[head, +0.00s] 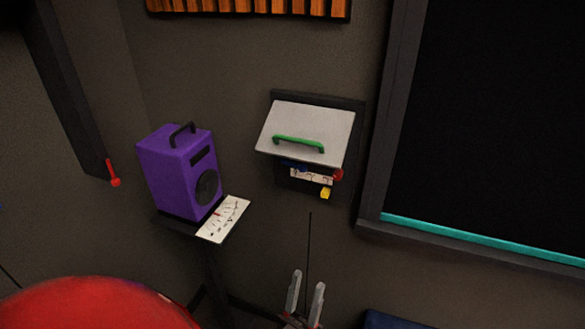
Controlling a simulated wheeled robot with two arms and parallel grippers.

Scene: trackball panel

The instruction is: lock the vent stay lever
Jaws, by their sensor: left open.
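No part in the head view is plainly marked as the vent stay lever. A small red lever-like piece (114,174) hangs at the lower end of a dark slanted bar (66,95) on the left wall; I cannot tell whether it is the stay lever. My left gripper (307,289) is at the bottom middle, its two pale fingers apart and pointing up, with nothing seen between them except a thin dark line rising behind. It is well to the right of the red piece and below the wall box. My right gripper is not in view.
A wall box (360,118) has a tilted pale lid (305,122) with a green handle (299,144); a red knob (338,175) and yellow block (326,193) show below. A purple speaker (175,175) stands left. A large red rounded shape (95,305) fills the lower left.

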